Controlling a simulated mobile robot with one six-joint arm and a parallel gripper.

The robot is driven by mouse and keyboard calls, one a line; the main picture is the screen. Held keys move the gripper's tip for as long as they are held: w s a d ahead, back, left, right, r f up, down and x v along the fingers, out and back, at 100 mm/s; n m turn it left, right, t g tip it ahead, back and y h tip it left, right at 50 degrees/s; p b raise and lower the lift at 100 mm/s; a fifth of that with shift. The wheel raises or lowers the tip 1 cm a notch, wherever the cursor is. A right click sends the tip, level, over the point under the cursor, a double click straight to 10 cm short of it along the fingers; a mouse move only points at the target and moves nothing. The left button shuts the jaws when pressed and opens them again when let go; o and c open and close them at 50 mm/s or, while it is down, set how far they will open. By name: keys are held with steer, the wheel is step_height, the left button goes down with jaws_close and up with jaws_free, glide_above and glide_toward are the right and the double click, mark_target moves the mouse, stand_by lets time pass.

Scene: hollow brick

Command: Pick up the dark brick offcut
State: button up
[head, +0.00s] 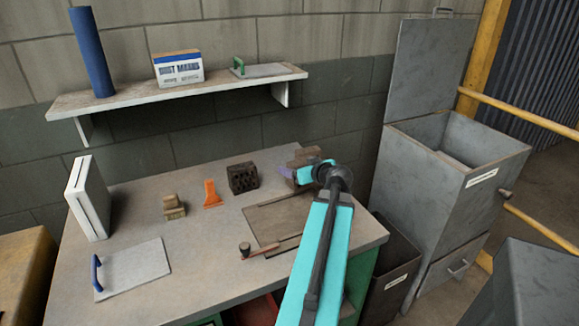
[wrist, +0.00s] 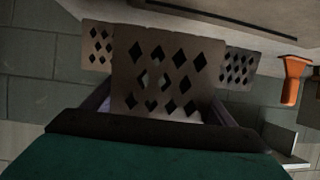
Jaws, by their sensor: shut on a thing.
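A dark brick (head: 243,178) with rows of holes stands on the bench, left of my gripper in the head view. It also shows in the wrist view (wrist: 241,68), partly behind a held piece. My gripper (head: 292,174) is shut on a brown brick (wrist: 166,70) with diamond-shaped holes, which fills the middle of the wrist view between the fingers. Another brownish brick (wrist: 97,46) shows behind its left side in the wrist view. In the head view brown brick (head: 304,155) shows just behind my gripper; which of the two pieces this is, I cannot tell.
An orange tool (head: 211,194) and a tan block (head: 174,207) stand left of the dark brick. A brown board (head: 278,220) lies in front, with a small hammer-like tool (head: 246,251) by it. An open grey bin (head: 445,160) stands right of the bench. A shelf (head: 130,98) hangs above.

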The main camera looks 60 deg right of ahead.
steer(key=shift+s+a+r, duration=0.15)
steer(key=shift+s, duration=0.45)
stand_by(0.7)
